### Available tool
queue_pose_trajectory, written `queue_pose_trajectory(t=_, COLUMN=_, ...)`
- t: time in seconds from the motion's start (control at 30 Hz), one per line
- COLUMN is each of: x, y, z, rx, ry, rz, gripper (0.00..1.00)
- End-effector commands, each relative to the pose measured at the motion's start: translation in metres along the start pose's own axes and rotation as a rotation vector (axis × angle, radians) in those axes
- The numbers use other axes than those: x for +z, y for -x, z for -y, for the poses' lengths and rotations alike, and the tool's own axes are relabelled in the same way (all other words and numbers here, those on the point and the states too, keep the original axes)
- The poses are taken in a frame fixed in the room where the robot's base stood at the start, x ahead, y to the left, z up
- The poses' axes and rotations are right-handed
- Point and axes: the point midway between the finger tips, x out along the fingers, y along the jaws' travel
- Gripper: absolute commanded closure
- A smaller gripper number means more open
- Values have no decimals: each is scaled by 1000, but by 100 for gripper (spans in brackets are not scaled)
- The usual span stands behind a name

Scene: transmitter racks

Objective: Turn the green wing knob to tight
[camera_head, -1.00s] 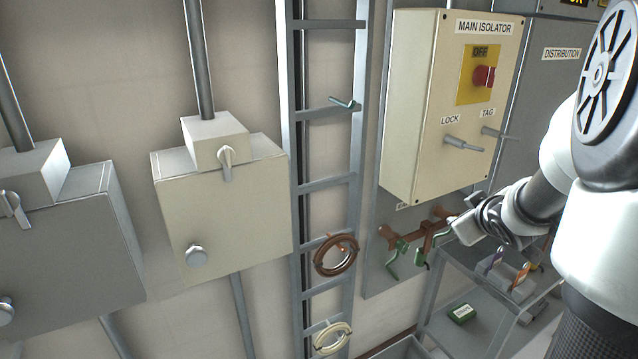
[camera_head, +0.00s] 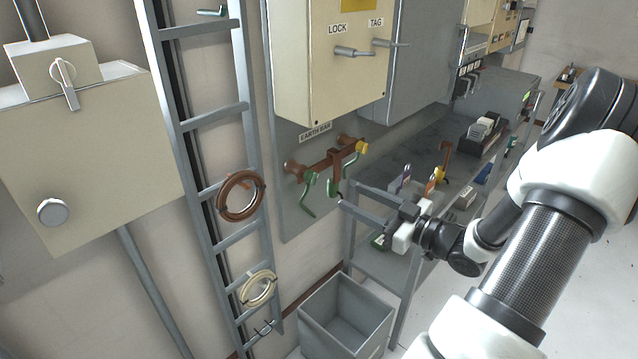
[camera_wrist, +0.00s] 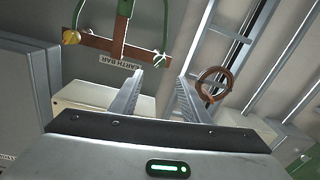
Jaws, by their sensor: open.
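The brown earth bar (camera_head: 322,164) is on the grey wall panel under the cream isolator box. A yellow knob (camera_head: 362,147) is at the other end. My gripper (camera_head: 348,194) is open and empty, to the right of and below the green knob, apart from it. It also shows in the wrist view (camera_wrist: 160,78).
A cable ladder (camera_head: 223,171) with a brown coil (camera_head: 240,196) stands to the left. A grey bin (camera_head: 345,315) is below. A bench (camera_head: 388,150) with tools is behind my gripper on the right.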

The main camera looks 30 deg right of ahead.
Motion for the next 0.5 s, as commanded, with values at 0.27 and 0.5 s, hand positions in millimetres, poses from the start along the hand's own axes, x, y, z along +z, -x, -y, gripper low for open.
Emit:
queue_pose_trajectory(t=0.27, x=1, y=-62, z=1, rx=-2, ry=0, rz=-1, gripper=57)
queue_pose_trajectory(t=0.5, x=1, y=-103, z=0, rx=0, ry=1, rz=0, gripper=57)
